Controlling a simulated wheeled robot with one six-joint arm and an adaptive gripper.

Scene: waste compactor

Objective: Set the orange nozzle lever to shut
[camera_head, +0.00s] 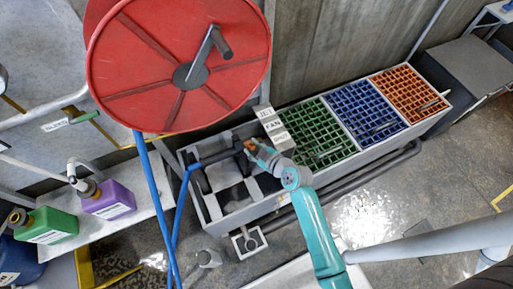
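A small orange piece (249,145), which looks like the nozzle lever, shows at the end of a dark nozzle (222,155) above the grey bin. My gripper (257,152) is right at the orange piece, at the end of my teal arm, and partly hides it. The picture is too small to tell whether the fingers touch it or how far they are closed. A white label block (273,124) beside the nozzle reads JET and FAN; its lower line is partly hidden and hard to read.
A large red hose reel (140,80) hangs in front at upper left, with a blue hose (156,210) running down. Green, blue (362,110) and orange grid-topped bins stand to the right. Purple (112,201) and green (50,228) bottles stand on a shelf at left.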

